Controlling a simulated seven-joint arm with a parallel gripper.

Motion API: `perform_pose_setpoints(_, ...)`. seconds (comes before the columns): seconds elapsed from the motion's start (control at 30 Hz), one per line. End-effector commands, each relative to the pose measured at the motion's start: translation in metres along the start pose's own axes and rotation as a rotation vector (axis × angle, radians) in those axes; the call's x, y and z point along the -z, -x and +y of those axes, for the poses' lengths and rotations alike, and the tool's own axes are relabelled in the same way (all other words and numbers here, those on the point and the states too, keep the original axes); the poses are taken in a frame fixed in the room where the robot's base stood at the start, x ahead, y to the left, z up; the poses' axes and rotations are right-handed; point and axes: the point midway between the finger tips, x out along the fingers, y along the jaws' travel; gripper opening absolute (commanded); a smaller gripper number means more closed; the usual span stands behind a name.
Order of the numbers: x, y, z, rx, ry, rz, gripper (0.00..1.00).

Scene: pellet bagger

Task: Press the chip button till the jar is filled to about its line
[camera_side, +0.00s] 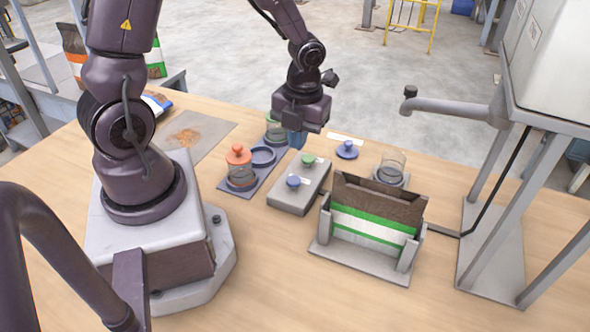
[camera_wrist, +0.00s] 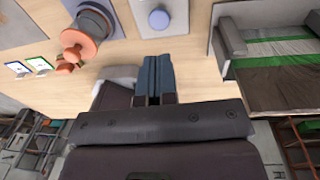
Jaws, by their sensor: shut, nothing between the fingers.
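The grey button box (camera_side: 298,192) carries a blue button (camera_side: 293,182) and a green button (camera_side: 308,160), each with a small label too small to read, so I cannot tell which is the chip button. A clear, lidless jar (camera_side: 393,160) stands near the spout (camera_side: 445,107); its line and contents cannot be made out. My gripper (camera_side: 297,139) is shut and empty, pointing down near the far end of the box, apart from the buttons. In the wrist view my gripper's fingertips (camera_wrist: 153,58) are together, and the blue button (camera_wrist: 158,20) shows ahead of them.
A tray (camera_side: 225,186) holds an orange-lidded jar (camera_side: 240,175), a green-lidded jar (camera_side: 275,131) and an empty ring (camera_side: 263,157). A blue lid (camera_side: 347,150) lies on the table. A bag (camera_side: 372,222) stands in a holder at the front, between box and dispenser frame.

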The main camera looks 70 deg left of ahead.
Motion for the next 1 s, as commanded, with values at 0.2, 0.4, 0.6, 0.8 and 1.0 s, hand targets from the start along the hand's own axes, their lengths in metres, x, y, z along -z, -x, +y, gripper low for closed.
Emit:
perform_pose_setpoints(0.2, 0.002, -0.049, 0.000, -0.005, -0.003, 0.006, 0.00)
perform_pose_setpoints(0.4, 0.001, -0.076, 0.000, -0.001, -0.001, 0.002, 0.00)
perform_pose_setpoints(0.6, 0.000, -0.087, 0.000, 0.000, 0.000, 0.000, 0.00)
perform_pose_setpoints(0.8, 0.000, -0.088, 0.000, 0.001, 0.001, -0.001, 0.00)
perform_pose_setpoints(1.0, 0.000, -0.090, 0.000, -0.001, 0.001, 0.000, 0.00)
